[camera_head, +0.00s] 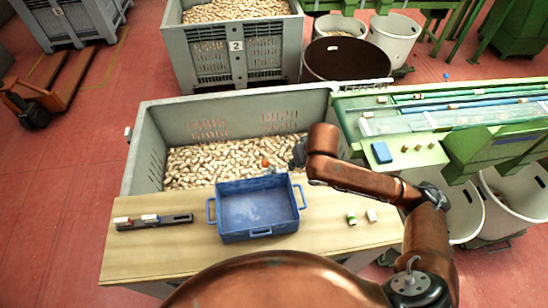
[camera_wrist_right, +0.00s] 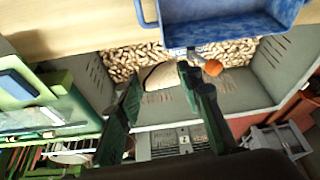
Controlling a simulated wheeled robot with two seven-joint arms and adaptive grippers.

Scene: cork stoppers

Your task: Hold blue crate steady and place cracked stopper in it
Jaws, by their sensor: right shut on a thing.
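The blue crate (camera_head: 260,232) stands upright and looks empty on the wooden table, with handles on its sides. Its wall also shows at the top of the right wrist view (camera_wrist_right: 215,32). My right gripper (camera_head: 297,154) is just beyond the crate's far right corner, outside the crate. In the right wrist view its fingers (camera_wrist_right: 161,77) are shut on a beige cork stopper (camera_wrist_right: 160,76). I cannot make out a crack in it. The head view does not show the held stopper clearly. My left gripper is not in view.
A grey bin (camera_head: 150,150) full of corks stands behind the table. An orange-tipped object (camera_head: 266,162) is at the crate's far side. A dark rack (camera_head: 170,221) lies left of the crate. A green-marked stopper (camera_head: 351,218) and a plain stopper (camera_head: 371,215) stand at right.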

